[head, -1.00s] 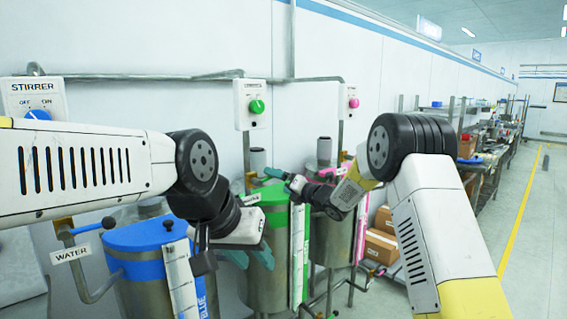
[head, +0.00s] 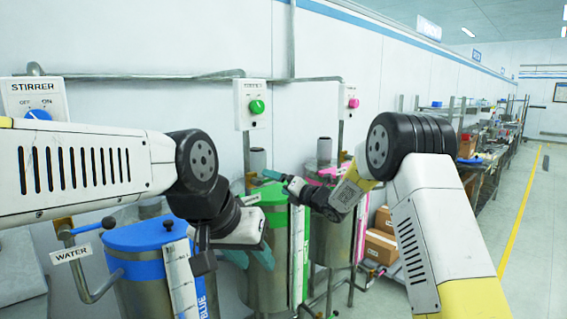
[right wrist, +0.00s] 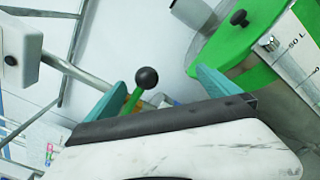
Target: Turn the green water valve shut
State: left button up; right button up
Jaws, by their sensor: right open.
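The green water valve's lever (right wrist: 133,99), with a black ball knob (right wrist: 147,78), shows in the right wrist view. It stands between the two teal fingers of my right gripper (right wrist: 160,92), nearer the left finger, and the jaws are apart. In the head view my right gripper (head: 284,181) is beside the lid of the green drum (head: 266,284), and the valve's lever cannot be made out there. My left gripper (head: 250,258) hangs lower, in front of the green drum, its teal fingers apart with nothing seen between them.
The blue drum (head: 140,238) stands at the left with its own blue lever and a WATER sign (head: 71,255). A pink-marked drum (head: 335,235) stands right of the green one. Switch boxes (head: 250,105) hang on the wall.

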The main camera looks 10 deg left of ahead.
jog(key=shift+r, duration=0.15)
jog(key=shift+s+d, duration=0.1)
jog(key=shift+d, duration=0.15)
jog(key=v, duration=0.8)
jog(key=shift+s, duration=0.2)
jog(key=shift+d, duration=0.2)
